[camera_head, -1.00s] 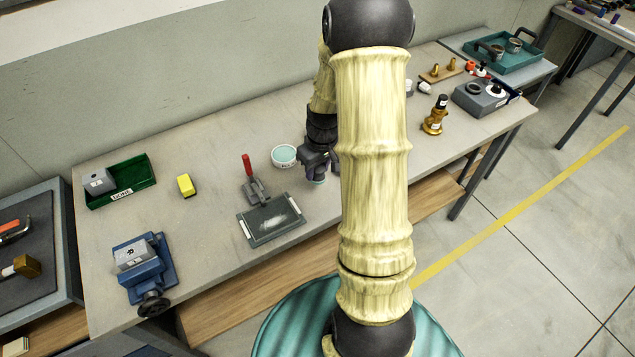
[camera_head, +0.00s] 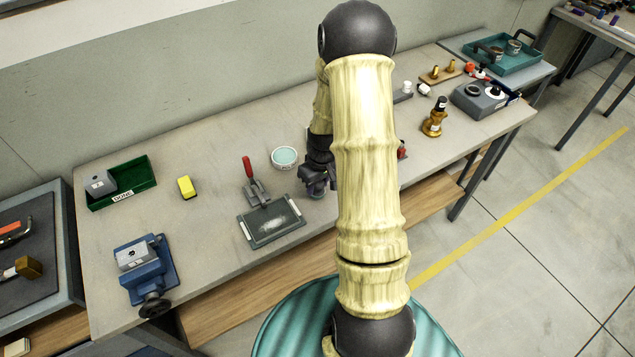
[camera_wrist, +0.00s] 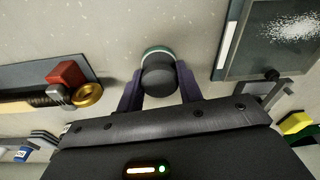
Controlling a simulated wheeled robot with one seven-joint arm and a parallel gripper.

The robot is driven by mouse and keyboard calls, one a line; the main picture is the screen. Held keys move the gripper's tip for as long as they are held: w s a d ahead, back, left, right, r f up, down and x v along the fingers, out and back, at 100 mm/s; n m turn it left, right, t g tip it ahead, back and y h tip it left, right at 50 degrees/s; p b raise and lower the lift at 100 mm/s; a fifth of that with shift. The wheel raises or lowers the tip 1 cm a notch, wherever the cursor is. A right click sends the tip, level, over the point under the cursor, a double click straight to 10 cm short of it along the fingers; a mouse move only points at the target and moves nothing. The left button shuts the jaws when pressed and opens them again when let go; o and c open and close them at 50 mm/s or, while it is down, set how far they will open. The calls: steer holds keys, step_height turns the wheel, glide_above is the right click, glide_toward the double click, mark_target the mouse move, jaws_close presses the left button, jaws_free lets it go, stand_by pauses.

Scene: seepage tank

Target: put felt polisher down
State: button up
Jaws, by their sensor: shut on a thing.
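My gripper (camera_head: 318,186) is over the front part of the workbench, just right of the clamp plate. In the wrist view, its two fingers (camera_wrist: 158,88) are shut on the dark round knob of the felt polisher (camera_wrist: 158,72). A pale and teal rim of the polisher's base shows beyond the knob. In the head view the polisher (camera_head: 317,194) shows only as a small piece under my gripper. It is upright and close to the bench top (camera_head: 215,240); I cannot tell whether it touches.
The clamp plate (camera_head: 271,226) with white powder lies left of my gripper. A round teal-filled tub (camera_head: 285,157) stands behind. A yellow block (camera_head: 186,187), green tray (camera_head: 122,185) and blue vise (camera_head: 146,268) stand left. In the wrist view, a brass ring (camera_wrist: 88,95) lies left of the polisher.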

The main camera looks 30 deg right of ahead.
mark_target(320, 186)
steer(key=shift+f, duration=0.2)
steer(key=o, duration=1.1)
steer(key=shift+r, duration=0.1)
steer(key=r, duration=0.4)
steer(key=s+r, duration=0.1)
steer(key=r, duration=0.7)
steer(key=shift+s+d+b, duration=0.2)
steer(key=shift+b, duration=0.1)
steer(key=shift+a+r, duration=0.1)
steer(key=s+a+r, duration=0.1)
steer(key=s+a, duration=0.2)
steer(key=a, duration=0.1)
steer(key=s+a+r+m, duration=0.1)
steer(key=s+a+r, duration=0.1)
steer(key=s+a, duration=0.2)
steer(key=s+a+r+m+t, duration=0.1)
steer(key=s+a, duration=0.3)
steer(key=a, duration=0.1)
steer(key=shift+s+a+r, duration=0.1)
steer(key=shift+a+r, duration=0.15)
steer(key=shift+a, duration=0.1)
